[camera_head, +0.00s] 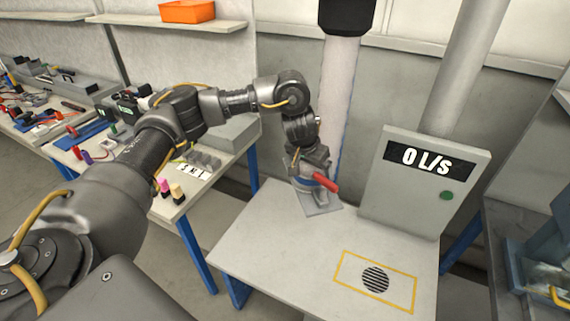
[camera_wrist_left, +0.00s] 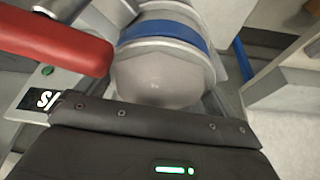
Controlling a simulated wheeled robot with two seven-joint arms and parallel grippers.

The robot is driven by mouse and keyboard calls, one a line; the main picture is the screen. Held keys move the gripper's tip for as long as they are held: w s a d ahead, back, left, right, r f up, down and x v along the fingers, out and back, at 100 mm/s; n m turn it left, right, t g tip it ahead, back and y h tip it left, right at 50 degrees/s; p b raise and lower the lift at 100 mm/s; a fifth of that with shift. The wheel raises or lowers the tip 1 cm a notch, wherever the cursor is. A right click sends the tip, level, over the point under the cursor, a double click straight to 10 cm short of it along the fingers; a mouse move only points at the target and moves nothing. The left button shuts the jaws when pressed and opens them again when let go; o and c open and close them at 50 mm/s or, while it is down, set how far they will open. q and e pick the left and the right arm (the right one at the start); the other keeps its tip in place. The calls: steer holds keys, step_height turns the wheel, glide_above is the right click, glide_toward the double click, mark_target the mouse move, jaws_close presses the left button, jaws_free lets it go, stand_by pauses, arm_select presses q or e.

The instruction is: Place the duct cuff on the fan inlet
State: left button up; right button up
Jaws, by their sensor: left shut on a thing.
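The duct cuff (camera_head: 313,183) is a grey round piece with a blue band and a red handle (camera_head: 326,183), above a grey plate at the back left of the white table. In the left wrist view the cuff (camera_wrist_left: 163,76) fills the middle, with its blue band and the red handle at left. My left gripper (camera_head: 308,170) is shut on the cuff and partly hides it. I cannot tell whether the cuff touches the plate. The likely fan inlet, a round dark slatted grille (camera_head: 375,279), lies uncovered inside a yellow outline nearer the front right. My right gripper is not in view.
A pale duct (camera_head: 337,100) hangs from a black fitting behind the cuff. A grey cabinet (camera_head: 420,180) reading "0 L/S", with a green button, stands at the back right. The white tabletop (camera_head: 265,245) is clear at front left. A cluttered bench (camera_head: 195,190) stands left.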

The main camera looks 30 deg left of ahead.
mark_target(329, 180)
arm_select(q)
steer(key=s+d+r+m, duration=0.1)
steer(key=d, duration=0.1)
steer(key=s+d+r+m+h, duration=0.1)
steer(key=d, duration=0.1)
steer(key=s+d+r+m, duration=0.1)
steer(key=d+m, duration=0.1)
steer(key=shift+s+d+r+h, duration=0.2)
steer(key=shift+d+h, duration=0.05)
steer(key=shift+h, duration=0.05)
steer(key=s, duration=0.1)
steer(key=s+d+m, duration=0.1)
steer(key=s, duration=0.1)
steer(key=shift+d+r+m+g+h, duration=0.25)
steer(key=shift+d+m+g+h, duration=0.05)
steer(key=shift+m+g, duration=0.1)
steer(key=s+a+f+m+g+h+b, duration=0.1)
steer(key=s+f+m, duration=0.3)
steer(key=s, duration=0.7)
steer(key=shift+a+f+m+b, duration=0.25)
steer(key=shift+a+m+b, duration=0.05)
steer(key=shift+a+b, duration=0.4)
